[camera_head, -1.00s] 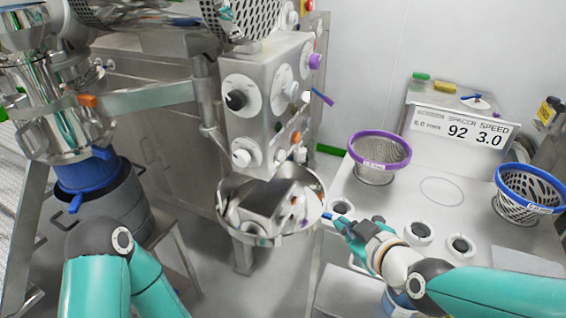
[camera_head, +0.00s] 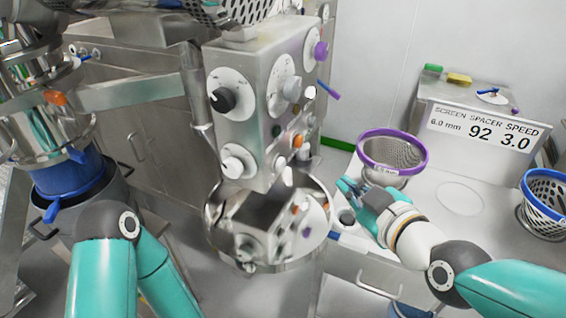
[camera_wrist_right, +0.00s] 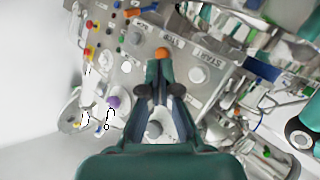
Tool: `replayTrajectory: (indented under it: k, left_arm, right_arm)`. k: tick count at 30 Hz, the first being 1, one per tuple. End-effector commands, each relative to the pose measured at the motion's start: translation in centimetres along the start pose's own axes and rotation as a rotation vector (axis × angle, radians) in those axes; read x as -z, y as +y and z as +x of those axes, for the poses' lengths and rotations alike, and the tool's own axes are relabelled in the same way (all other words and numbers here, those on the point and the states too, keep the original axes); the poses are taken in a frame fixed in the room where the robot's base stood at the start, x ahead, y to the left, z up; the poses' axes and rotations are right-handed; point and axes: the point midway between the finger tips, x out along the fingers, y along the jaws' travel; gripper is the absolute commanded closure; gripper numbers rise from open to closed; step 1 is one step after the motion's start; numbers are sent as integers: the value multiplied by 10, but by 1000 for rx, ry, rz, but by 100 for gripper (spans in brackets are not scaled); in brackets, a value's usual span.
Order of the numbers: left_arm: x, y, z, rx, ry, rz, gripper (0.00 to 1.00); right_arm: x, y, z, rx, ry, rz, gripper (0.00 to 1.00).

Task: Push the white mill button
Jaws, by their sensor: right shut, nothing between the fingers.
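A white button (camera_wrist_right: 197,75) shows on the panel in the right wrist view, right of an orange button (camera_wrist_right: 162,52). The labels are too blurred to confirm which is the mill button. My right gripper (camera_head: 348,190) is shut and empty, right of the box and apart from it. In the right wrist view its fingertips (camera_wrist_right: 159,70) point toward the panel, just below the orange button. My left gripper is out of view.
A round steel bowl (camera_head: 318,226) reflecting the box sits below it. A purple-rimmed basket (camera_head: 422,165) and a blue-rimmed basket (camera_head: 530,187) stand on the right bench. A speed sign (camera_head: 488,133) is behind. A blue-collared vessel (camera_head: 72,178) is at left.

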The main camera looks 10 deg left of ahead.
Motion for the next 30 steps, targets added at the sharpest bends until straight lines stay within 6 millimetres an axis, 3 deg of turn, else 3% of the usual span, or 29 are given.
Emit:
replayTrajectory:
  k: [8,21,30]
  left_arm:
    - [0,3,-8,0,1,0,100]
    - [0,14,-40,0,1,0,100]
    - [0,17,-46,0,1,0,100]
  right_arm:
    - [7,-5,7,8,2,-1,100]
    - [35,-34,44,10,0,-3,100]
    - [46,-46,62,7,2,-2,100]
